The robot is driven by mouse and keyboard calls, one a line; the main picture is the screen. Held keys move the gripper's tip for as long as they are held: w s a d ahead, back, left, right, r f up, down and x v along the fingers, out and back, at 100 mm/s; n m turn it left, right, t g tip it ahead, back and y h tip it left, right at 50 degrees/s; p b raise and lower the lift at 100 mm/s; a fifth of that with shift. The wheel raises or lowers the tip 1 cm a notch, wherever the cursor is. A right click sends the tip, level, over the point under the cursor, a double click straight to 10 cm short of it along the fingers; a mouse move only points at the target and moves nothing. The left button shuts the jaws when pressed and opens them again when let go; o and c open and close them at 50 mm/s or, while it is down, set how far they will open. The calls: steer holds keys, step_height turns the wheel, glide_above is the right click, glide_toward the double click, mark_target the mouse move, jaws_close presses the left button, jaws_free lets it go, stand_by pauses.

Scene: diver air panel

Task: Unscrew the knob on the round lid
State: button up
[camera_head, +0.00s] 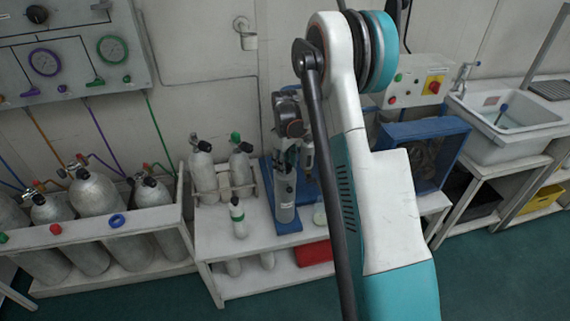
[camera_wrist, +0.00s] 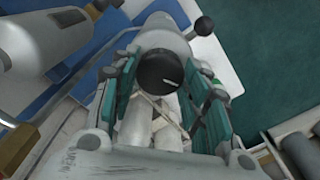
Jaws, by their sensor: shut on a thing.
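In the wrist view a round black knob (camera_wrist: 160,70) with a white mark on its face sits between the two teal-padded fingers of my gripper (camera_wrist: 163,92). The fingers are closed in on either side of it; their exact contact is hard to make out. A pale grey round body (camera_wrist: 163,38) shows just behind the knob; the lid's edge is mostly hidden. In the head view my gripper (camera_head: 306,155) is small and partly hidden by my arm, at the top of an upright grey cylinder (camera_head: 284,200) by a blue board (camera_head: 287,225). The knob cannot be made out there.
Grey bottles (camera_head: 203,172) stand in a rack left of the cylinder, with a small green-topped bottle (camera_head: 238,218) in front. A blue crate (camera_head: 425,140) and a sink (camera_head: 505,120) are at right. In the wrist view a dark ball-ended lever (camera_wrist: 203,26) is close by.

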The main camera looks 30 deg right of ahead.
steer(key=n, duration=0.5)
steer(key=shift+n, duration=0.3)
steer(key=n, duration=0.5)
steer(key=shift+n, duration=0.4)
steer(key=o, duration=1)
steer(key=shift+o, duration=0.2)
steer(key=shift+r, duration=0.1)
step_height(320, 180, up, 12)
